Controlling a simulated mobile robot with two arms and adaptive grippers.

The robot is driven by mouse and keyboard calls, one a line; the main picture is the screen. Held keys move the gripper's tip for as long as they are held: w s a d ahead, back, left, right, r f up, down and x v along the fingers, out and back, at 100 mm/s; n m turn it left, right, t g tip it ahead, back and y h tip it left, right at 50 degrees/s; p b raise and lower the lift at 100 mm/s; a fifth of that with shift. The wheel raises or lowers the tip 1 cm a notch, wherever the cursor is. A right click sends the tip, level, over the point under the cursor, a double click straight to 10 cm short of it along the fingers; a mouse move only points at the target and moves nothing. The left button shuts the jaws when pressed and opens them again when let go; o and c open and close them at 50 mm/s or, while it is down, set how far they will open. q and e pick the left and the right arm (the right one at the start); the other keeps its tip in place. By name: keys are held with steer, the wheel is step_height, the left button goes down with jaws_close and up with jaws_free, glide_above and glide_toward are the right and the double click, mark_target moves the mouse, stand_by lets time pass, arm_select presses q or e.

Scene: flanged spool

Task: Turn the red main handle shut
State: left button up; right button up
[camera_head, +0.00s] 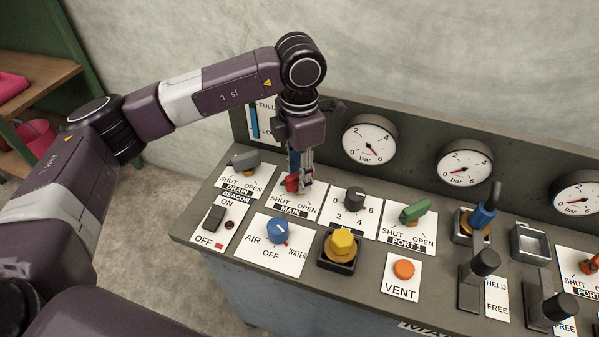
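The red main handle (291,183) stands on the white plate marked MAIN, SHUT and OPEN (296,203), toward the left of the console. My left gripper (299,184) comes down on it from above, with its fingers at the handle. The fingers and wrist hide part of the handle, so its exact angle is hard to read. I cannot tell whether the fingers are closed on it or only beside it. My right gripper is not in view.
The grey drain handle (245,160) is close on the left and a black dial (354,197) close on the right. A blue selector (281,231) and yellow knob (342,243) sit in front. Gauges (369,139) line the back panel.

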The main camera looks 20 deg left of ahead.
arm_select(q)
step_height(320, 180, up, 12)
stand_by(0.7)
